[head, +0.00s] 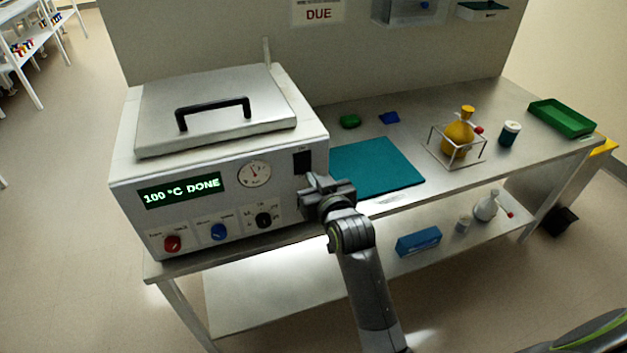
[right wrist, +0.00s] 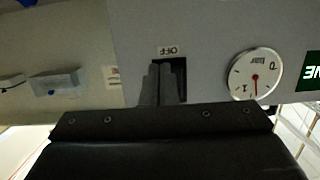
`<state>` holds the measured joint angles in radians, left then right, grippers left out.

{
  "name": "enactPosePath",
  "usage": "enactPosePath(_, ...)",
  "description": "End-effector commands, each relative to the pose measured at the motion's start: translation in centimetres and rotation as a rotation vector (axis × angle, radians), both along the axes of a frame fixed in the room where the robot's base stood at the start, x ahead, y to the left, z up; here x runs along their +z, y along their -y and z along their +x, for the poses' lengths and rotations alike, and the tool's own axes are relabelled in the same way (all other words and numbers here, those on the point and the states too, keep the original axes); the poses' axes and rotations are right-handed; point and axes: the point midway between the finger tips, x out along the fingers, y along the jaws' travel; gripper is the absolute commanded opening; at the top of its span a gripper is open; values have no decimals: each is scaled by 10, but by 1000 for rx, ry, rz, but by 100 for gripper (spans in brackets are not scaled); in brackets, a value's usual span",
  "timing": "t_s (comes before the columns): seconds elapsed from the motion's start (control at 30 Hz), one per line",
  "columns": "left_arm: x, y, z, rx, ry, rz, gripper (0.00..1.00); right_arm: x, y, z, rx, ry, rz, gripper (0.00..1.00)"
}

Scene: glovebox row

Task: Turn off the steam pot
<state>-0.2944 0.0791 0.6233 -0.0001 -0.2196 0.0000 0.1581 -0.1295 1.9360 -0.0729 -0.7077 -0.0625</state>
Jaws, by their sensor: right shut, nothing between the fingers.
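The steam pot (head: 215,150) is a pale metal box with a black-handled lid. Its display (head: 180,190) glows green with "100 °C DONE". A black switch (head: 302,161) sits at the upper right of its front panel, beside a round gauge (head: 254,174). My right gripper (head: 308,192) is shut and empty, at the panel just below the switch. In the right wrist view the closed fingertips (right wrist: 162,70) overlap the dark switch (right wrist: 181,78), beside an upside-down "OFF" label (right wrist: 169,50). I cannot tell whether they touch it. My left gripper is not in view.
A red knob (head: 172,243), a blue knob (head: 218,231) and a black knob (head: 263,219) line the lower panel. A teal mat (head: 375,168), a yellow flask (head: 457,138) in a wire stand and a green tray (head: 562,118) are on the bench to the right.

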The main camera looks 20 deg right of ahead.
Motion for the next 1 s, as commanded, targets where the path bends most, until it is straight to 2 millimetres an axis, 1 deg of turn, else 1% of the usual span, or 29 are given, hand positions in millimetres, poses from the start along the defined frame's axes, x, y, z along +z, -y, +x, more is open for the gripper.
enactPosePath(0.3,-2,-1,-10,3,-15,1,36,-1,0,-1,-1,-1,0,0)
enactPosePath(0.47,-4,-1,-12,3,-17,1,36,-2,0,-1,-1,3,0,0)
enactPosePath(0.57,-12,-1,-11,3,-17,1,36,-6,0,2,0,28,1,0)
enactPosePath(0.63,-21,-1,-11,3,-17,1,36,-11,0,6,0,63,1,0)
enactPosePath(0.7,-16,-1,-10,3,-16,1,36,-4,0,6,-1,70,2,0)
enactPosePath(1.0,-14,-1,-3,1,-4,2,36,-5,0,6,0,68,1,0)
